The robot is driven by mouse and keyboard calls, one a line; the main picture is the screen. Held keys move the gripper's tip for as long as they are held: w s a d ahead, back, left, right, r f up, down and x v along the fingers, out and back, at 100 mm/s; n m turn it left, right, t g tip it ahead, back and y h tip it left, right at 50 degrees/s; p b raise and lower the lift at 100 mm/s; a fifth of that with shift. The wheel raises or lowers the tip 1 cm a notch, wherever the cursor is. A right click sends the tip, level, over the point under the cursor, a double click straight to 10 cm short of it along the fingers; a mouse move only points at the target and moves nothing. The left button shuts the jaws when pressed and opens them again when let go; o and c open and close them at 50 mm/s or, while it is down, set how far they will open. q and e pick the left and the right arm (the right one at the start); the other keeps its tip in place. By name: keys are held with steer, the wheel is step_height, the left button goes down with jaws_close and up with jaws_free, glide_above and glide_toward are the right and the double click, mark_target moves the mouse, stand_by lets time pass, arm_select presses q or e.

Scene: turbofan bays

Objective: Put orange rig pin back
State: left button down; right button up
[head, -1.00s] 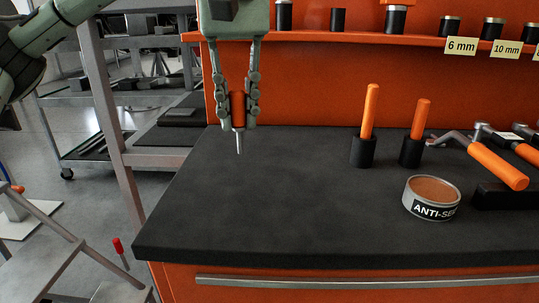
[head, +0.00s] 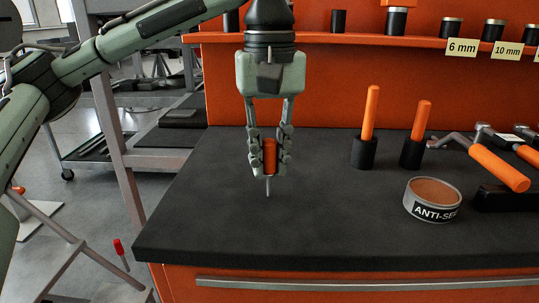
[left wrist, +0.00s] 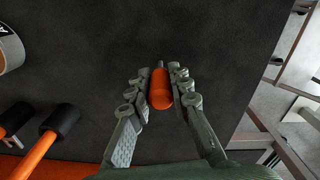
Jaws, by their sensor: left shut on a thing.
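My left gripper (head: 269,158) is shut on the orange rig pin (head: 269,153), which hangs upright with its thin metal tip pointing down above the dark bench top (head: 310,220). In the left wrist view, the pin (left wrist: 161,90) sits between the two fingers of the gripper (left wrist: 160,88). Whether the tip touches the bench is hard to tell; it seems just above it. My right gripper is not in view.
Two orange handles stand in black holders (head: 364,152) (head: 411,152) to the right. An anti-seize tin (head: 433,212) and orange-handled tools (head: 498,166) lie farther right. A shelf (head: 340,38) with sockets runs behind. The bench's left and front middle are clear.

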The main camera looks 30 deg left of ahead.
arm_select(q)
steer(key=c, duration=1.4)
jaws_free()
steer(key=shift+f, duration=0.1)
